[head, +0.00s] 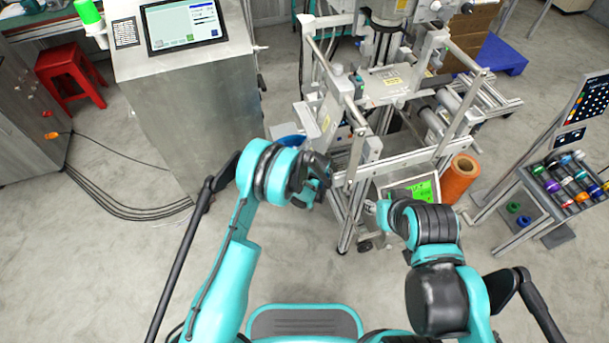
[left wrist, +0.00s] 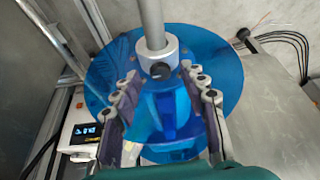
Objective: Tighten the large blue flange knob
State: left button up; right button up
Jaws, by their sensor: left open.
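The large blue flange (left wrist: 106,72) is a translucent blue disc around a grey shaft in the left wrist view. A grey collar with a dark round knob (left wrist: 160,70) sits on the shaft in front of the disc. My left gripper (left wrist: 160,82) is open, its two fingers on either side below the knob, apart from it. In the head view only a blue edge of the flange (head: 290,141) shows behind my left gripper (head: 318,183). My right gripper (head: 380,210) is low near the machine's green screen; its fingers are mostly hidden.
The metal machine frame (head: 352,150) stands close by. A small display unit (left wrist: 85,132) is left of the flange. An orange roll (head: 460,178) and a rack of coloured reels (head: 568,182) stand at right. A steel cabinet with a screen (head: 185,95) is at left.

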pick_arm(q)
jog(key=shift+d+r+n, duration=0.1)
jog(key=shift+r+n, duration=0.25)
jog(key=shift+n, duration=0.15)
jog(key=s+r+m+h, duration=0.1)
jog(key=s+r+m, duration=0.4)
jog(key=r, duration=0.5)
jog(key=shift+n, duration=0.4)
jog(key=x, duration=0.8)
jog(key=w+x, duration=0.1)
jog(key=x, duration=0.3)
jog(key=shift+d+r, duration=0.15)
jog(key=shift+d, duration=0.05)
jog(key=n, duration=0.2)
jog(key=n+y, duration=0.1)
jog(key=shift+d+r+n, duration=0.1)
jog(key=shift+d+n, duration=0.1)
jog(key=shift+n, duration=0.2)
jog(key=s+r+m+h, duration=0.1)
jog(key=s+r+m, duration=0.3)
jog(key=r, duration=0.7)
jog(key=shift+s+t, duration=0.3)
jog(key=shift+s, duration=0.05)
